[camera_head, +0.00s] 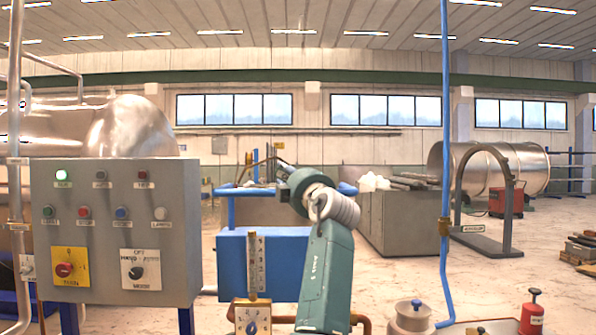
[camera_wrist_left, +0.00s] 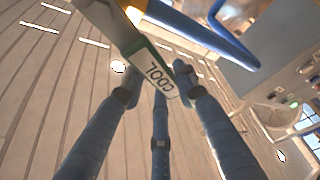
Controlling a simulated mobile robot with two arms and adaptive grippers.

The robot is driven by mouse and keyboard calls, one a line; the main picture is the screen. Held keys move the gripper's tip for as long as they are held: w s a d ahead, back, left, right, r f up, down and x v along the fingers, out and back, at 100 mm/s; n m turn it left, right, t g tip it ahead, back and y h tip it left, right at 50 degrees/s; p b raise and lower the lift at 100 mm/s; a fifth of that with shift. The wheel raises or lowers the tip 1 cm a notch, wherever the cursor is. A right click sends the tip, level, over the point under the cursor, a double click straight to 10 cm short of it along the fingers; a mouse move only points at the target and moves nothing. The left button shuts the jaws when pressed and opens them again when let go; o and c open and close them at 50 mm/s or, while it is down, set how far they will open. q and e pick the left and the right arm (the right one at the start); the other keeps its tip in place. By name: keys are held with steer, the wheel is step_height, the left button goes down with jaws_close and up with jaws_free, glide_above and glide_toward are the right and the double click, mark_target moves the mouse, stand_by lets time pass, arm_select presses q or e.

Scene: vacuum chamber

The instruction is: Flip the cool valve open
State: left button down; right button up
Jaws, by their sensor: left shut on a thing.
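In the head view, my teal left arm rises at the centre and bends away. Its gripper is mostly hidden there, and I cannot make out the cool valve. My right gripper is not in view.
A grey control box (camera_head: 115,230) with lamps and switches stands at left. A blue tank (camera_head: 262,262) is behind my arm. A blue vertical pipe (camera_head: 445,150) is at right, near a round metal lid (camera_head: 412,315) and a red canister (camera_head: 531,318). A blue bar (camera_wrist_left: 215,40) passes close to the COOL piece.

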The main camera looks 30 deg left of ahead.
arm_select(q)
steer(key=shift+s+a+f+n+g+h, duration=0.15)
steer(key=shift+f+n+g, duration=0.1)
steer(key=shift+n, duration=0.3)
steer(key=shift+s+a+f+n+g+h, duration=0.15)
steer(key=shift+f+n, duration=0.1)
steer(key=shift+n, duration=0.3)
steer(key=shift+s+a+f+n+g+h+p, duration=0.1)
steer(key=shift+a+f+n+g+h+p, duration=0.15)
steer(key=shift+f+n, duration=0.75)
steer(key=shift+s+a+f+n+g+h+p, duration=0.1)
steer(key=shift+f+n+g+h+p, duration=0.2)
steer(key=shift+f+n, duration=0.65)
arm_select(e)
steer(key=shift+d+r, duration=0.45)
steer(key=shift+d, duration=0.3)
arm_select(q)
steer(key=shift+r+n, duration=0.25)
steer(key=shift+n, duration=0.1)
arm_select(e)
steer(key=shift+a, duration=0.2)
arm_select(q)
steer(key=c, duration=1.6)
jaws_free()
steer(key=o, duration=0.3)
steer(key=shift+w+f, duration=0.1)
steer(key=shift+w, duration=0.05)
steer(key=shift+w+f, duration=0.1)
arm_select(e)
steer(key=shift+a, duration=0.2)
